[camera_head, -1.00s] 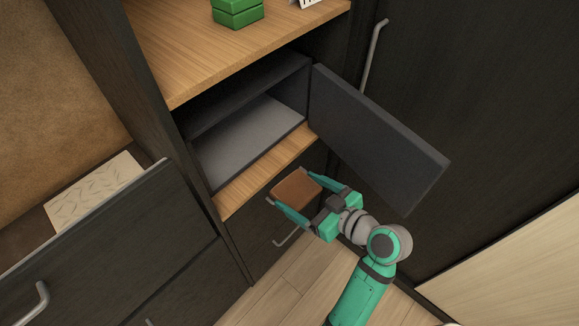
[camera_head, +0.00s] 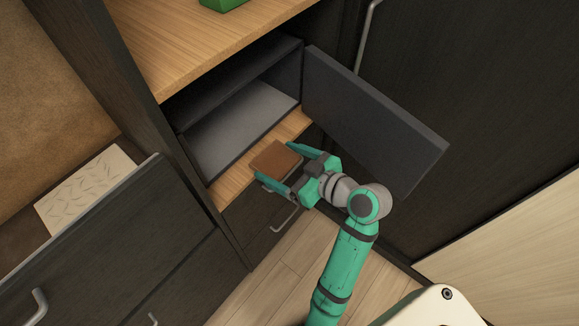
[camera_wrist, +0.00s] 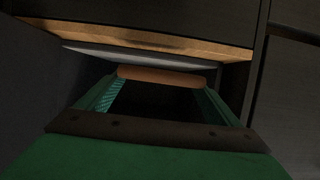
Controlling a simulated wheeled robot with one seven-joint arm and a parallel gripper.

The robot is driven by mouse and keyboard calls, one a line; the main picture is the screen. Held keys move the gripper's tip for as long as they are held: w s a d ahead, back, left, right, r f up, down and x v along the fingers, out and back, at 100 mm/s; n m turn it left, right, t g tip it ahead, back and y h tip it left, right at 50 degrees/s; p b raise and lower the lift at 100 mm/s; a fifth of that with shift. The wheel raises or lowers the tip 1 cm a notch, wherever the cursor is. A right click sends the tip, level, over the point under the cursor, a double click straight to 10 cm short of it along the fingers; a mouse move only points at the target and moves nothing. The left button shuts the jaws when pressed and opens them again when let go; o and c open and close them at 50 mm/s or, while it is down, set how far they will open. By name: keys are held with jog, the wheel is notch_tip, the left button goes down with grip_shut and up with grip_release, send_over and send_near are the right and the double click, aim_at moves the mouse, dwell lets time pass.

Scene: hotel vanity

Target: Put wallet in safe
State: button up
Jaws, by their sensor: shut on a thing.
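A brown wallet (camera_head: 275,157) is held between the green fingers of my gripper (camera_head: 277,165), which is shut on it. The wallet is over the front wooden ledge of the open safe and outside its opening. The safe (camera_head: 240,122) is a dark box with a light grey floor; its dark door (camera_head: 375,115) stands open to the right, with my gripper to the left of it. In the wrist view the wallet (camera_wrist: 162,76) spans the fingertips, with the grey safe floor (camera_wrist: 130,58) beyond it.
A wooden shelf (camera_head: 190,45) lies above the safe, with a green item (camera_head: 222,3) on it. An open drawer (camera_head: 110,215) at the left holds a pale patterned item (camera_head: 85,190). A tall dark panel with a handle stands at the right. The safe floor looks clear.

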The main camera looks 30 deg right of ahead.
aim_at(264, 154)
jog(key=w, duration=0.1)
jog(key=w+a, duration=0.1)
jog(key=w, duration=0.1)
jog(key=w+a, duration=0.1)
jog(key=w, duration=0.1)
jog(key=shift+a, duration=0.1)
jog(key=shift+w+a, duration=1)
jog(key=shift+w, duration=1.8)
jog(key=shift+w+a, duration=1)
jog(key=shift+w, duration=1.85)
jog(key=shift+w+a, duration=1)
jog(key=shift+w, duration=1.8)
jog(key=o, duration=0.9)
jog(key=shift+o, duration=0.2)
jog(key=shift+s, duration=0.1)
jog(key=v, duration=1)
jog(key=shift+s+r, duration=0.15)
jog(key=shift+s, duration=0.15)
jog(key=shift+d, duration=0.25)
